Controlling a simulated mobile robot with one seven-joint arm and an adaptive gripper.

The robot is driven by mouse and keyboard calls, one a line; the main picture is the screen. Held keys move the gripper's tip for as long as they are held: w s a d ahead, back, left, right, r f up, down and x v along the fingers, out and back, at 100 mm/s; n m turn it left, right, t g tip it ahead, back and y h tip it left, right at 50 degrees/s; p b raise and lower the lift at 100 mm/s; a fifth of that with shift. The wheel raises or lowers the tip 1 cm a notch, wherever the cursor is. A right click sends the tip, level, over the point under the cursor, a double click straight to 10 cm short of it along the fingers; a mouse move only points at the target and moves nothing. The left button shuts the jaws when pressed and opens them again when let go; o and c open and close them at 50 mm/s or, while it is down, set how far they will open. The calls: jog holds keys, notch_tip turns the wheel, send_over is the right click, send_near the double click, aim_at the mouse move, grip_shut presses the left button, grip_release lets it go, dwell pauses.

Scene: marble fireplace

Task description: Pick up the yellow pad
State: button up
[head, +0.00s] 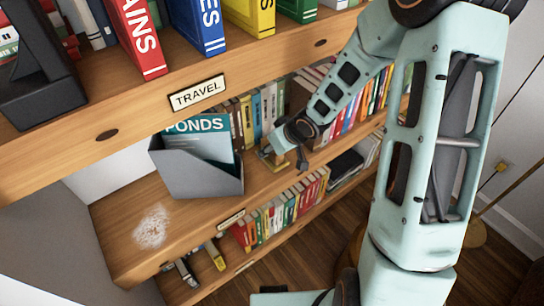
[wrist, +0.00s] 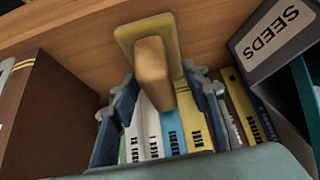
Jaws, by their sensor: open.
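The yellow pad (wrist: 127,38) is a flat yellow plate with a tan block-shaped handle (wrist: 153,72) on it, at the top middle of the wrist view. In the head view the pad (head: 267,156) is small and partly hidden by my gripper, on the middle shelf right of the grey file box. My gripper (wrist: 160,108) is open, with one blue-grey finger on each side of the handle's near end in the wrist view. I cannot tell whether either finger touches it. In the head view my gripper (head: 296,150) is right beside the pad.
The grey file box (head: 200,178) with teal folders stands left of the pad. Books (head: 255,112) line the shelf behind it. The upper shelf (head: 150,105), labelled TRAVEL, overhangs this space. A white powdery patch (head: 152,226) lies on the bare left end of the middle shelf.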

jog(key=shift+c, duration=0.3)
grip_shut()
jog(key=shift+r, duration=0.15)
jog(key=shift+r+p, duration=0.45)
jog(key=shift+p, duration=0.3)
notch_tip(320, 180, up, 3)
jog(key=p, duration=0.2)
jog(key=shift+f+p, duration=0.15)
jog(key=shift+p, duration=0.25)
jog(key=s+d+r+p, duration=0.1)
jog(key=s+r+p, duration=0.3)
jog(key=p, duration=0.7)
jog(key=s+d+r+p, duration=0.1)
jog(key=s+r+p, duration=0.4)
jog(key=s+p, duration=0.4)
jog(key=shift+s+d+p, duration=0.15)
jog(key=shift+s+p, duration=0.1)
jog(key=shift+p, duration=0.6)
